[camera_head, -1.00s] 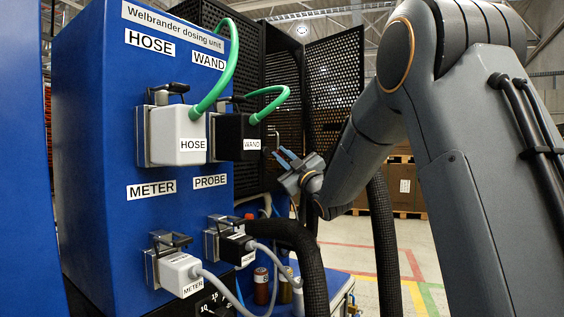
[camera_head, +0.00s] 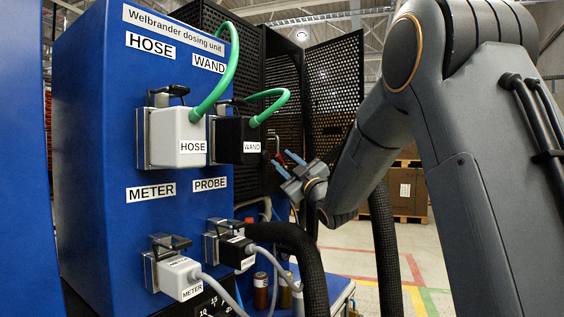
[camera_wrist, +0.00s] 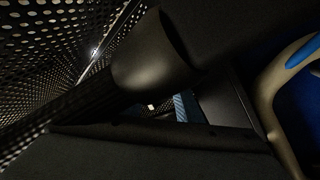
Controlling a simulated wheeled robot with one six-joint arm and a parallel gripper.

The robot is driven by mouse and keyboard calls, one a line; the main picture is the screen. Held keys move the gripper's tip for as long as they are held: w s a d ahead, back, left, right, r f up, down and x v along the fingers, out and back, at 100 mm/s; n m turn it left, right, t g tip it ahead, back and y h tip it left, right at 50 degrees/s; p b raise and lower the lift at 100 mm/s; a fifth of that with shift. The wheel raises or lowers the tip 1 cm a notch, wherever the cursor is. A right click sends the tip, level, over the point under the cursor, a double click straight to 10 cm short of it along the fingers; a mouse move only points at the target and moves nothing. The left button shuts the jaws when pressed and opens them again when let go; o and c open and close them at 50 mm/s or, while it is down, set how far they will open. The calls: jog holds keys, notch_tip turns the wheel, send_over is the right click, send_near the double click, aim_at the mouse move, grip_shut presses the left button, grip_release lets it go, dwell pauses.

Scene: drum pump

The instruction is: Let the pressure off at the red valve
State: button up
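My gripper (camera_head: 283,158) is in front of the black perforated cage, right of the WAND connector (camera_head: 237,140). Its two fingertips look apart, with a gap between them. I cannot tell whether that red is part of a valve. No red valve can be made out clearly in either view. The wrist view is dark, with a blue strip (camera_wrist: 181,106) near the middle, partly behind a dark tapered shape (camera_wrist: 150,60).
The blue dosing unit (camera_head: 95,120) stands at left with HOSE (camera_head: 178,135), METER (camera_head: 178,275) and PROBE (camera_head: 233,245) connectors. Green hoses loop from the upper ones. Thick black hoses (camera_head: 386,240) hang below my arm. Small bottles (camera_head: 261,292) stand low behind. Open floor lies at right.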

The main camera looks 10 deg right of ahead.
jog(key=v, duration=0.6)
jog(key=shift+b, duration=0.35)
jog(key=shift+s+f, duration=0.1)
jog(key=shift+f, duration=0.05)
